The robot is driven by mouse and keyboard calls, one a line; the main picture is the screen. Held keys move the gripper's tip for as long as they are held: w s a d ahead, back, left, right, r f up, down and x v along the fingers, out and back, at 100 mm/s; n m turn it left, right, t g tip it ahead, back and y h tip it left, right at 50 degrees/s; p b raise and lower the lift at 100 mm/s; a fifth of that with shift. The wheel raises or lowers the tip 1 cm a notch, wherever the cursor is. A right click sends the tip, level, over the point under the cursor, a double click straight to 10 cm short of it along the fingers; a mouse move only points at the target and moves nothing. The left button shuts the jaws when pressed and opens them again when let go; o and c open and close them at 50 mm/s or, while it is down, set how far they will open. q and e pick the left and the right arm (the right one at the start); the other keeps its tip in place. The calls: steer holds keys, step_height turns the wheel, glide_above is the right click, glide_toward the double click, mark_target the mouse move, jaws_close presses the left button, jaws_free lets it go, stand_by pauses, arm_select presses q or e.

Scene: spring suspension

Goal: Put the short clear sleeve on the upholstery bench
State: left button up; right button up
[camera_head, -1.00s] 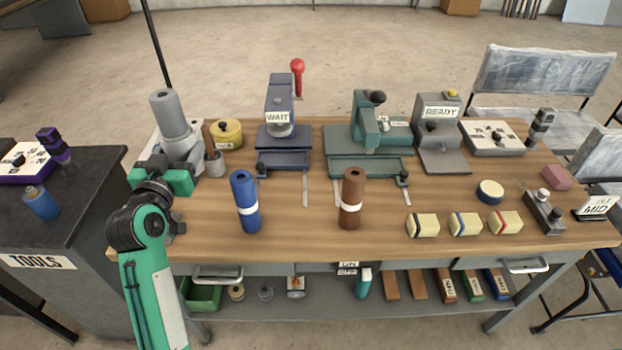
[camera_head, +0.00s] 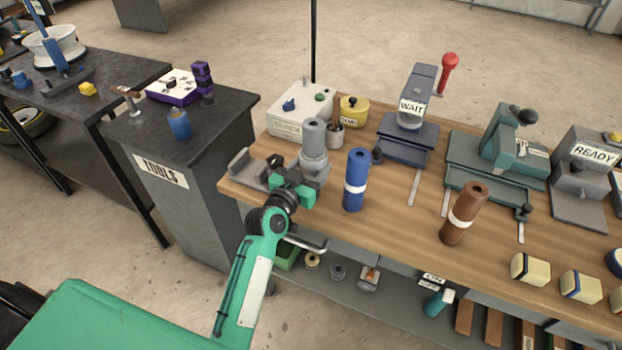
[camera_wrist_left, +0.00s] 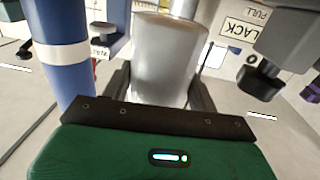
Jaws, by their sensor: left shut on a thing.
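My left gripper (camera_head: 293,185) is shut on a grey cylindrical piece (camera_head: 314,143) at the left end of the wooden-topped bench (camera_head: 400,205). The piece stands upright, narrower above and wider below. In the left wrist view its smooth silvery body (camera_wrist_left: 166,55) sits between the fingers. It looks grey rather than plainly clear, so I cannot tell surely that it is the short clear sleeve. Its foot is hidden by the gripper, so contact with the bench cannot be told. No sign names the upholstery bench. My right gripper is out of view.
A blue cylinder (camera_head: 356,180) stands close to the right of my gripper, a brown one (camera_head: 463,213) farther right. A grey cradle (camera_head: 247,170) lies left, a white box (camera_head: 300,112) and a cup (camera_head: 336,136) behind. The dark TOOLS bench (camera_head: 210,105) adjoins on the left.

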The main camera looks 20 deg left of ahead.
mark_target(311, 178)
arm_select(q)
step_height(311, 178, down, 4)
steer(key=shift+r, duration=0.1)
steer(key=shift+f+b, duration=0.3)
steer(key=shift+b, duration=0.05)
steer(key=o, duration=0.9)
steer(key=shift+o, duration=0.2)
steer(key=shift+r, duration=0.2)
steer(key=shift+s+a+f, duration=0.1)
steer(key=shift+s+f, duration=0.05)
steer(key=shift+s, duration=0.15)
steer(key=s+a+b, duration=0.1)
steer(key=s+a, duration=0.1)
steer(key=s, duration=0.9)
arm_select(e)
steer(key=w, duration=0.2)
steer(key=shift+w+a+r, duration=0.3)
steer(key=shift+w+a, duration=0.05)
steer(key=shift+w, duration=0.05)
arm_select(q)
steer(key=shift+s, duration=0.15)
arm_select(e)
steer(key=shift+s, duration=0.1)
